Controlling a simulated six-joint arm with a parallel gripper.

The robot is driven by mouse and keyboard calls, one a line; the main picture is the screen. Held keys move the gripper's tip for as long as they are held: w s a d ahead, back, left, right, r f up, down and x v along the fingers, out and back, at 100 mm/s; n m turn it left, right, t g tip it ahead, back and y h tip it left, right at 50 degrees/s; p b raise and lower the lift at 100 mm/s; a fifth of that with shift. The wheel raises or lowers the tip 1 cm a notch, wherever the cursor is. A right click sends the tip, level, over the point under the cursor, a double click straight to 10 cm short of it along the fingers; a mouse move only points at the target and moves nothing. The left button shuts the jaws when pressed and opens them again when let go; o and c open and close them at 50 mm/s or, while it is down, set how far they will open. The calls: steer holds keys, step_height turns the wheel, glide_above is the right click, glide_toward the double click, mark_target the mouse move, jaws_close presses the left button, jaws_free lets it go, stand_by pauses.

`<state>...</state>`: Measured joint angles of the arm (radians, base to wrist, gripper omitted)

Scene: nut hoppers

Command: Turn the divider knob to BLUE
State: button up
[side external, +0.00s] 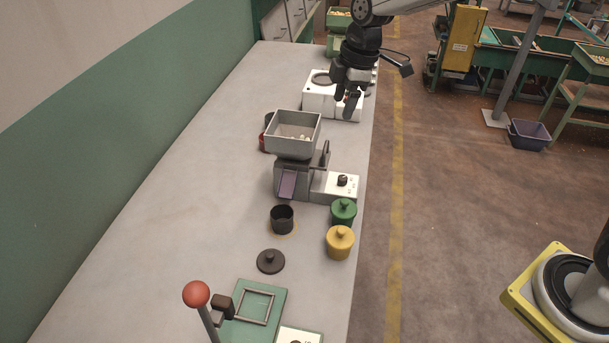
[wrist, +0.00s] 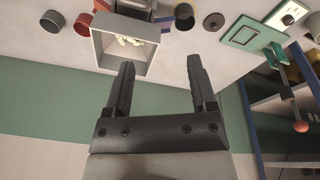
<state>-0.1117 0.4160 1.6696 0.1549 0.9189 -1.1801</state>
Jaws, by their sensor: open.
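A black knob (side external: 342,181) sits on a white panel beside the grey hopper machine (side external: 292,135). Its markings are too small to read, so I cannot tell its setting or whether it is the divider knob. My gripper (side external: 346,98) is open and empty, high in the side view in front of a white box, well apart from this knob. In the wrist view my gripper's fingers (wrist: 160,65) are spread with nothing between them. The hopper (wrist: 122,45) with pale nuts in it shows beyond them. Another dark knob (wrist: 288,19) on a white panel shows at top right.
A black cup (side external: 282,219), a dark lid (side external: 270,261), a green jar (side external: 343,212) and a yellow jar (side external: 340,243) stand near the machine. A red-ball lever (side external: 197,294) and a green plate (side external: 268,321) are at the front. The bench's left side is clear.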

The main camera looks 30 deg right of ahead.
steer(key=d+r+m+t+y, duration=0.1)
steer(key=d+m+t+y, duration=0.1)
steer(key=d+m, duration=0.35)
glide_toward(344, 177)
steer(key=shift+w+a+f+n, duration=0.25)
steer(key=shift+a+f+n, duration=0.1)
steer(key=shift+f, duration=0.1)
steer(key=shift+f, duration=0.1)
steer(key=shift+x, duration=3.8)
steer(key=shift+s+d, duration=0.1)
jaws_close()
